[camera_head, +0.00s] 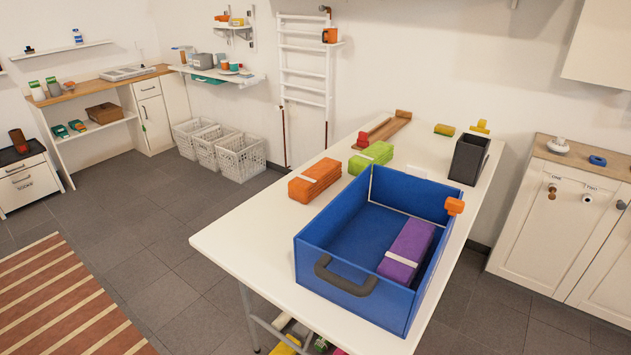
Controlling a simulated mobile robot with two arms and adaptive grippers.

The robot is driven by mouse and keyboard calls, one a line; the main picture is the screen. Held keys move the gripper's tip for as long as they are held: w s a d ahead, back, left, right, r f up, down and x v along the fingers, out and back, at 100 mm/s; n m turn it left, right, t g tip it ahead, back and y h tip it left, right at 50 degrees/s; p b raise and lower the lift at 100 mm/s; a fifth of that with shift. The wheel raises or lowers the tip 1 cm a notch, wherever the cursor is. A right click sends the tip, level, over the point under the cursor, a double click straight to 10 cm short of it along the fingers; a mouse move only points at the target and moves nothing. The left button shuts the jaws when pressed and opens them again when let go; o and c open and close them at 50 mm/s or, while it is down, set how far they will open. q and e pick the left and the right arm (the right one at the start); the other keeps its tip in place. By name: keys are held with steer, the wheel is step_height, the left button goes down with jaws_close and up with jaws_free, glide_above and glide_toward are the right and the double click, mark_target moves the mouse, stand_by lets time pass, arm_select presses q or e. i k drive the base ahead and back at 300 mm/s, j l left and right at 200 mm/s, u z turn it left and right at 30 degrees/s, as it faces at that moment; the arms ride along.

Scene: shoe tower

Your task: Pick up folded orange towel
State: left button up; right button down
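The folded orange towel (315,180) lies on the white table (240,235), to the left of the blue box (345,280). It is a flat block with a pale band around its middle. Neither of my grippers shows in the head view.
The blue box has a dark handle and holds a purple banded bundle (409,248). A green banded bundle (371,157) lies behind the orange towel. A black container (468,160) stands at the right. An orange item (454,205) sits at the box's right rim. The table's front left is clear.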

mark_target(306, 185)
steer(key=z, duration=0.35)
steer(key=i+j+z, duration=0.1)
steer(key=j+z, duration=0.45)
steer(key=z, duration=0.3)
steer(key=j+z, duration=0.4)
steer(key=i+l, duration=0.05)
